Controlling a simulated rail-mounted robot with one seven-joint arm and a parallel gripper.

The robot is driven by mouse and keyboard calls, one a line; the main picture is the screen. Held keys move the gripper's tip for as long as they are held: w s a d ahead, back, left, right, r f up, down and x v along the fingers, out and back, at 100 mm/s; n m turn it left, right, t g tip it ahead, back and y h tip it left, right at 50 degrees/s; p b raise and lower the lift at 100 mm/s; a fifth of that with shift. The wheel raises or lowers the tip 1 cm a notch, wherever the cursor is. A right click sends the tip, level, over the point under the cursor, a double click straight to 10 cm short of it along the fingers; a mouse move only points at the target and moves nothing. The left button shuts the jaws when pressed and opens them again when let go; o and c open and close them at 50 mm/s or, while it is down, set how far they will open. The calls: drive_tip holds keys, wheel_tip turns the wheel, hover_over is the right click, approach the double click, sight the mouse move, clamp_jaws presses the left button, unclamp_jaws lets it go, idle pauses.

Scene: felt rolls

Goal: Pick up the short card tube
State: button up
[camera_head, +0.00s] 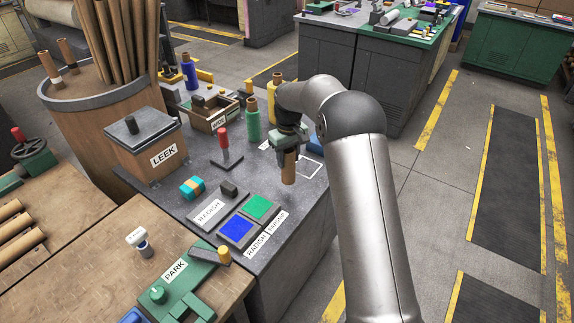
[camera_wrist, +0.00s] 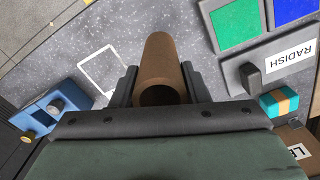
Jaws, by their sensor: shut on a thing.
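The short card tube (camera_head: 288,167) is a plain brown hollow cylinder. In the head view it hangs upright below my gripper (camera_head: 287,148), above the grey table top. In the wrist view the tube (camera_wrist: 161,62) sits between the two dark fingers of my gripper (camera_wrist: 160,85), with its open end toward the camera. My gripper is shut on the tube. A white outlined square (camera_wrist: 101,68) on the table lies beside the tube in the wrist view, and nothing stands on it.
A blue block with knobs (camera_wrist: 48,108) is near the white square.

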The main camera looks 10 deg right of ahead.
drive_tip(key=s+r+b, duration=0.1)
drive_tip(key=s+r, duration=0.3)
drive_tip(key=s, duration=0.2)
drive_tip(key=s+d+r+b, duration=0.1)
drive_tip(key=s+r+b, duration=0.1)
drive_tip(key=s, duration=0.4)
drive_tip(key=shift+r, duration=0.85)
